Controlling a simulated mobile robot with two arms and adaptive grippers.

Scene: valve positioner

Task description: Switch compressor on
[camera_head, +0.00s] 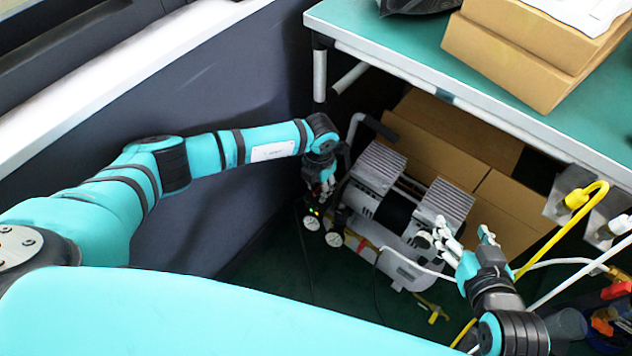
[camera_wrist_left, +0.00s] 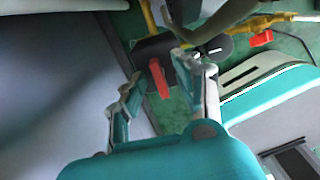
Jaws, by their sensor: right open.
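The compressor (camera_head: 400,262), a grey-white machine with two ribbed heads, stands on the green floor under the bench. The lever is not clearly visible in the head view. My right gripper (camera_head: 463,245) is open beside the compressor's right end.
The green-topped bench (camera_head: 400,30) overhangs the compressor, with cardboard boxes (camera_head: 520,45) on it. More cardboard (camera_head: 440,145) stands behind the compressor. Yellow and white hoses (camera_head: 565,230) run at the right, close to my right arm. A dark wall panel (camera_head: 230,90) stands at left.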

